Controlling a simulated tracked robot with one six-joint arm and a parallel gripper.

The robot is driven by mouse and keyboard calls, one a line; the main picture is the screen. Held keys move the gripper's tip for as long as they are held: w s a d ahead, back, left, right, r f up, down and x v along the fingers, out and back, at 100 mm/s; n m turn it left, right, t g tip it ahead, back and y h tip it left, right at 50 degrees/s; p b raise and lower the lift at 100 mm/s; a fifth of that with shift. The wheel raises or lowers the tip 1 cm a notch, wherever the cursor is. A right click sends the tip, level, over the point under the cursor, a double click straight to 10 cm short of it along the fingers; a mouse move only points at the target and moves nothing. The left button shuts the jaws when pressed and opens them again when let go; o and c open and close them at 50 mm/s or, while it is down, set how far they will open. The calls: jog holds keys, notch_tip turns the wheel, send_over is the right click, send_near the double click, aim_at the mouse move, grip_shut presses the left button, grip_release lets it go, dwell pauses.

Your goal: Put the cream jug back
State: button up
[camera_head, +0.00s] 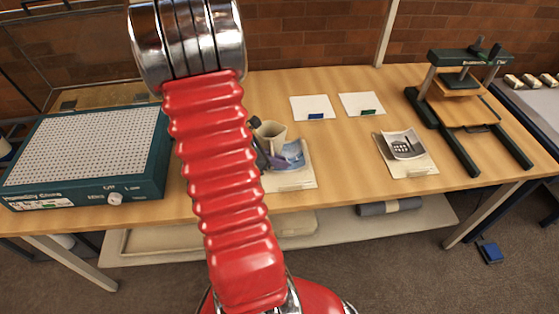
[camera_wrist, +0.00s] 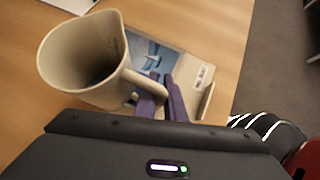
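The cream jug (camera_head: 270,132) is above or beside the blue picture on the table, partly hidden by my arm in the head view. In the wrist view the jug (camera_wrist: 82,62) fills the upper left, its mouth facing the camera and its handle toward my gripper. My gripper (camera_wrist: 164,100) has its two purple fingers on either side of the handle and looks shut on it. In the head view only a dark part of my gripper (camera_head: 257,140) shows beside my red arm. Whether the jug's base touches anything is hidden.
A blue picture lies on a cream box or folder (camera_head: 305,180). A grey picture (camera_head: 404,144) lies on another holder. Two white cards (camera_head: 310,102) (camera_head: 361,98) lie behind. A perforated-top unit (camera_head: 85,145) stands left, a green press (camera_head: 465,100) right. Bare wood (camera_head: 345,160) lies between.

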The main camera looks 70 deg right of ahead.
jog(key=o, duration=0.4)
jog(key=shift+r, duration=0.1)
jog(key=v, duration=1.2)
jog(key=shift+w+a, duration=0.1)
dwell(0.6)
jog(key=w+a+r+m+t+y, duration=0.2)
jog(key=w+a+r+t, duration=0.2)
jog(key=a, duration=0.8)
jog(key=w+a+r+m+t+y, duration=0.2)
jog(key=w+a+r+m+t, duration=0.1)
jog(key=a, duration=1)
jog(key=w+a+r+m+t+y, duration=0.2)
jog(key=w+a+r+t, duration=0.3)
jog(key=a, duration=0.8)
jog(key=shift+a+r+m, duration=0.1)
jog(key=shift+r+m, duration=0.25)
jog(key=shift+r, duration=0.35)
jog(key=shift+a+r+m, duration=0.15)
jog(key=shift+r+m, duration=0.2)
jog(key=shift+r, duration=0.35)
